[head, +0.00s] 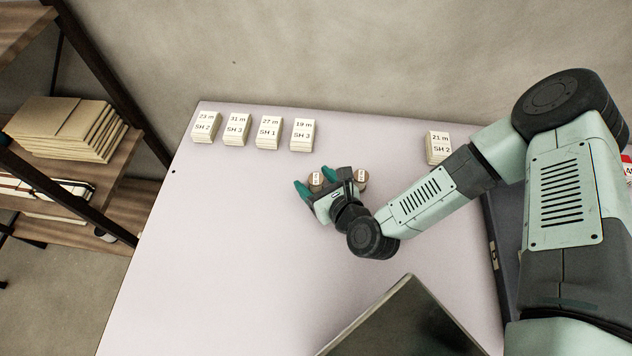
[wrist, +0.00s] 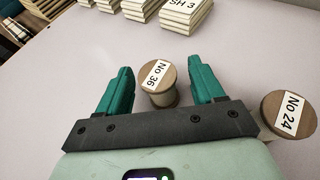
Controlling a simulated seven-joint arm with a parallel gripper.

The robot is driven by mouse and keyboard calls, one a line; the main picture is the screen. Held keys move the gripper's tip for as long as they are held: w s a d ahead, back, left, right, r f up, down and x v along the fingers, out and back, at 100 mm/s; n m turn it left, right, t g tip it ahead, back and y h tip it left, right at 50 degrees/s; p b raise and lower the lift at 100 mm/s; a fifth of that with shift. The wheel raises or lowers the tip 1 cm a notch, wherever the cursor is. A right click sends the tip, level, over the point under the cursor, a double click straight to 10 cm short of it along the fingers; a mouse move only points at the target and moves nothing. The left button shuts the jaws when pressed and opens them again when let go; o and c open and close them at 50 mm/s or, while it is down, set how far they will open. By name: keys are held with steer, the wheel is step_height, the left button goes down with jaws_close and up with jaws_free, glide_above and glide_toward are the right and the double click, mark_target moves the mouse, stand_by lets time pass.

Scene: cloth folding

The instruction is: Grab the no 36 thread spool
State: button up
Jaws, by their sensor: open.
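The No 36 thread spool (wrist: 158,84) stands upright on the table, a brown round top with a white label and a pale body below. In the wrist view it is between the two teal fingers of my gripper (wrist: 160,88), with gaps at both sides. In the head view the spool (head: 316,180) shows beside my gripper (head: 314,186), partly hidden by it. My gripper is open. The No 24 spool (wrist: 288,114) stands just outside the right finger in the wrist view and also shows in the head view (head: 361,178).
Several labelled card stacks (head: 268,132) line the back of the pale table (head: 230,250). Another stack (head: 438,146) stands near my arm. A dark panel-like object (head: 410,325) is at the front. A shelf (head: 105,185) stands at the left. The table's left half is clear.

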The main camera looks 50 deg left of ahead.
steer(key=c, duration=1)
